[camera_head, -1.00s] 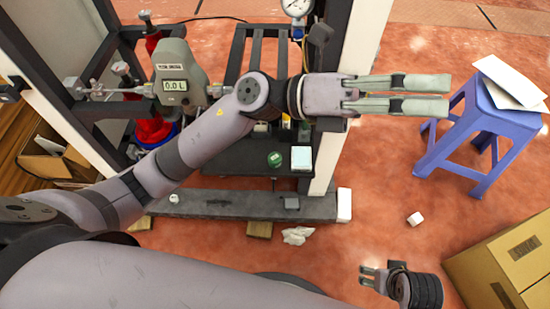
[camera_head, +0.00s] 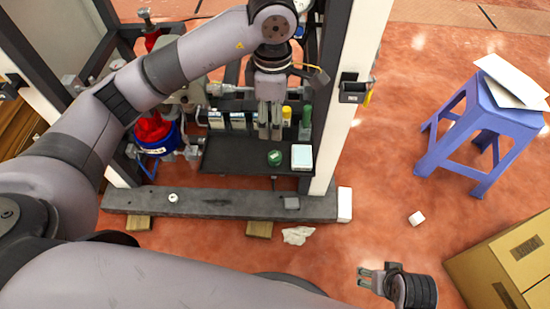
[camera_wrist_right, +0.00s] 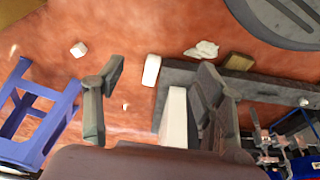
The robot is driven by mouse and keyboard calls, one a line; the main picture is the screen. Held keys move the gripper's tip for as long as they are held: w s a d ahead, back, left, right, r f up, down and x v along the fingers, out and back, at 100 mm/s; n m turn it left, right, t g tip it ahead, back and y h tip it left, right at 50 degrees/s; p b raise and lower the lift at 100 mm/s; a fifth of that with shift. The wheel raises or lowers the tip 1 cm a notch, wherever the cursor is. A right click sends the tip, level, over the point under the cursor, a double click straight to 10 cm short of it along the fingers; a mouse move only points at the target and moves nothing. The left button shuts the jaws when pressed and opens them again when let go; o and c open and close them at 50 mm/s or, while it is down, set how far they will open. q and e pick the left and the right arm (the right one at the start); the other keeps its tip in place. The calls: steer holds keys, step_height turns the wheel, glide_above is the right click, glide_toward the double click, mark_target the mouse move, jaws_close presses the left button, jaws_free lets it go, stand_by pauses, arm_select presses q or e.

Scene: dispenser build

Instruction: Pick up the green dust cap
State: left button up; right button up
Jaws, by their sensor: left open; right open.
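The green dust cap (camera_head: 275,158) is a small round green piece lying on the dark shelf (camera_head: 228,163) inside the frame, left of a pale box. My left gripper (camera_head: 270,134) hangs over the shelf with its fingers pointing down toward the cap, just behind it in the picture. Its fingers look close together but not shut on anything. My right gripper (camera_head: 363,277) is low at the bottom right, open and empty, far from the cap. Its two fingers show spread in the right wrist view (camera_wrist_right: 155,95), where I do not see the cap.
A pale box (camera_head: 302,157) stands right beside the cap. A green bottle (camera_head: 306,116) and a yellow-topped bottle (camera_head: 286,116) stand behind it. A white post (camera_head: 342,100) bounds the right side. A blue stool (camera_head: 470,130) and cardboard box (camera_head: 510,260) stand further right.

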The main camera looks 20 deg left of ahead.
arm_select(q)
steer(key=b, duration=0.1)
glide_above(275, 155)
steer(key=f, duration=0.8)
steer(key=shift+a, duration=0.2)
steer(key=f, duration=0.2)
steer(key=f+b, duration=0.1)
steer(key=f, duration=0.1)
steer(key=shift+s+d+f, duration=0.1)
steer(key=shift+d+f, duration=0.1)
steer(key=shift+f, duration=0.55)
arm_select(e)
steer(key=v, duration=0.8)
steer(key=shift+w+r+t, duration=0.3)
steer(key=shift+w+r, duration=0.05)
steer(key=shift+r, duration=0.1)
arm_select(q)
steer(key=shift+c, duration=0.4)
arm_select(e)
steer(key=shift+d, duration=0.1)
arm_select(q)
steer(key=c, duration=0.8)
steer(key=shift+o, duration=0.2)
steer(key=shift+r, duration=0.15)
